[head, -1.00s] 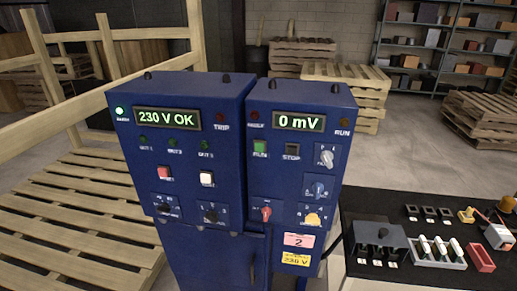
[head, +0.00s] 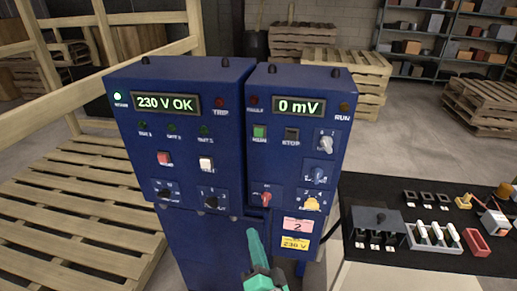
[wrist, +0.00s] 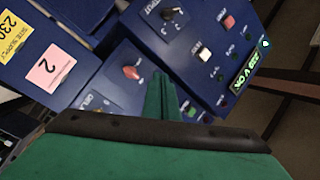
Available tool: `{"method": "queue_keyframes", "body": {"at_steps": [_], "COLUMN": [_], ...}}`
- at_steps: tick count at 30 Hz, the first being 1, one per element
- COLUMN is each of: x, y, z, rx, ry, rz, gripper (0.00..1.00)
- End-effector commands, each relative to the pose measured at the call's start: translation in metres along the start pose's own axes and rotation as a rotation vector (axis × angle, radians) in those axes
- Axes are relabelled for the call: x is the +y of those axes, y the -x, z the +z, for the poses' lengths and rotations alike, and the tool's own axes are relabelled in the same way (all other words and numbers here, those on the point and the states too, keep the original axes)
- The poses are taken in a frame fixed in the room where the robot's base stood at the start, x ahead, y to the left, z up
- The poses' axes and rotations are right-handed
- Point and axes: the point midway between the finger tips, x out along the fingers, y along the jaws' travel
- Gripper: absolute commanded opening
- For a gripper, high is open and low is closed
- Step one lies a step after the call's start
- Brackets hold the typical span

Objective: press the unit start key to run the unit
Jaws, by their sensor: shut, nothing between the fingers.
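The right blue cabinet (head: 300,170) has a green key marked RUN (head: 260,133) beside a dark key marked STOP (head: 291,135). Its display (head: 298,106) reads 0 mV, and the RUN lamp (head: 344,107) at its upper right looks dim. My green gripper (head: 253,236) is at the bottom middle of the head view, well below the RUN key and apart from it. It is shut and empty.
The left blue cabinet (head: 180,125) reads 230 V OK, with a lit green lamp, a red key (head: 164,158) and a white key (head: 206,164). Knobs sit below the RUN and STOP keys. A dark bench (head: 385,262) with parts stands right; wooden pallets (head: 75,215) lie left.

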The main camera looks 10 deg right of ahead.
Motion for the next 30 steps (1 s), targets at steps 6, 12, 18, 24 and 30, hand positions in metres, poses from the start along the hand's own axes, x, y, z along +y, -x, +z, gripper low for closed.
{"method": "queue_keyframes", "body": {"at_steps": [6,12,18,24,30], "x": [-0.042,-0.085,-0.128,-0.157,-0.168], "y": [-0.03,-0.049,-0.058,-0.059,-0.059], "z": [-0.042,-0.077,-0.108,-0.128,-0.134], "rx": [-0.024,-0.065,-0.117,-0.159,-0.178], "ry": [-0.061,-0.098,-0.114,-0.115,-0.113], "rz": [-0.096,-0.181,-0.257,-0.304,-0.321], "gripper": [0.0,0.0,0.0,0.0,0.0]}}
